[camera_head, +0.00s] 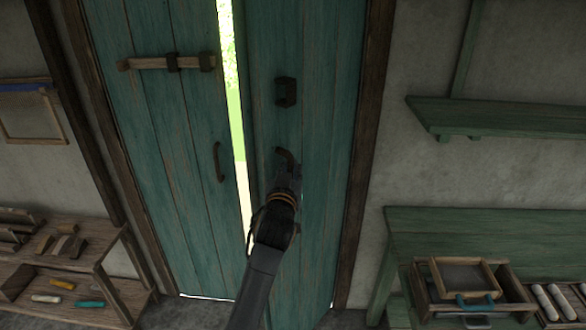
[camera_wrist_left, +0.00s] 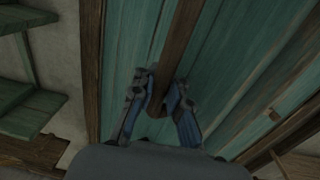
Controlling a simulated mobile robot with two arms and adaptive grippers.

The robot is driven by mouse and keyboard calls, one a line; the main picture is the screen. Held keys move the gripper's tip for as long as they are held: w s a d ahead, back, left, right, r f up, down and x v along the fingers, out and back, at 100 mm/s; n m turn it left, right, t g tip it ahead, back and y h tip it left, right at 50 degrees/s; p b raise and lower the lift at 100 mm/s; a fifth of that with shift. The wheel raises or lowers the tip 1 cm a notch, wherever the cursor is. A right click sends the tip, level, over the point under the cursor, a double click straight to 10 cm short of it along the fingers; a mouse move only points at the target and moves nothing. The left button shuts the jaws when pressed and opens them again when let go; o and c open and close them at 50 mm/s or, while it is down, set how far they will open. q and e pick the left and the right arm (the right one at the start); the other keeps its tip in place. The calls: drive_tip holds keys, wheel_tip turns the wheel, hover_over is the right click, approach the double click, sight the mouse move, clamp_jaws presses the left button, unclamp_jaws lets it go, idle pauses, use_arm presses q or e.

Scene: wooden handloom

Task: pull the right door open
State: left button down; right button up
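The right door (camera_head: 325,110) is a teal plank door standing ajar, with a bright gap along its left edge. It also shows in the left wrist view (camera_wrist_left: 225,75). Its dark curved handle (camera_head: 284,154) is partly hidden by my left gripper (camera_head: 285,178). In the left wrist view, the two fingers of my left gripper (camera_wrist_left: 162,90) are closed in on both sides of the brown handle (camera_wrist_left: 180,45) and appear to hold it. The left door (camera_head: 165,120) is beside the gap, with a handle (camera_head: 218,162) of its own. My right gripper is not in view.
A wooden latch bar (camera_head: 160,62) crosses the left door, and a dark bracket (camera_head: 285,91) sits on the right door. A low shelf (camera_head: 85,262) stands at left. A green bench (camera_head: 480,228) with trays and a wall shelf (camera_head: 500,115) are at right.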

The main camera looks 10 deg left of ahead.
use_arm(q)
drive_tip(key=c, duration=1.6)
unclamp_jaws()
drive_tip(key=shift+s+a+f, duration=0.1)
drive_tip(key=shift+a+f, duration=0.15)
drive_tip(key=shift+f, duration=0.15)
drive_tip(key=shift+c, duration=0.2)
drive_tip(key=o, duration=0.3)
drive_tip(key=shift+s+a+r, duration=0.1)
drive_tip(key=shift+s+r, duration=0.05)
drive_tip(key=shift+o, duration=0.2)
drive_tip(key=shift+s+a+r, duration=0.1)
drive_tip(key=shift+s+r, duration=0.1)
drive_tip(key=shift+r, duration=0.05)
drive_tip(key=shift+w+d, duration=0.1)
drive_tip(key=shift+d, duration=0.1)
drive_tip(key=shift+s, duration=0.2)
drive_tip(key=s, duration=0.7)
drive_tip(key=shift+d, duration=0.2)
drive_tip(key=shift+c, duration=0.4)
